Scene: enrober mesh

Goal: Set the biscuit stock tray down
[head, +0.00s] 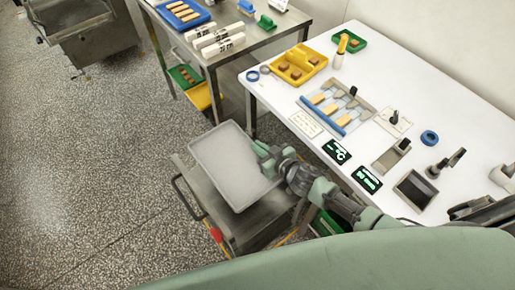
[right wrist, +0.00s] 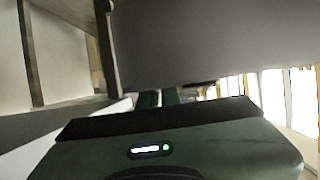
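A pale grey rectangular tray (head: 228,168), the one I take as the biscuit stock tray, looks empty in the head view. It is tilted in the picture and overlaps a dark metal cart (head: 254,226); I cannot tell whether it touches the cart. My right gripper (head: 268,160) is at the tray's right edge and appears shut on it. In the right wrist view, a broad grey surface (right wrist: 200,45), likely the tray, fills the top above my gripper fingers (right wrist: 158,97), whose tips are hidden. My left gripper is not in view.
A white table (head: 460,115) at right holds a yellow tray (head: 300,64), a blue-edged rack of bars, small displays and a blue ring (head: 429,137). A steel table behind holds a blue tray of biscuits (head: 183,13). Speckled floor (head: 100,170) at left is clear.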

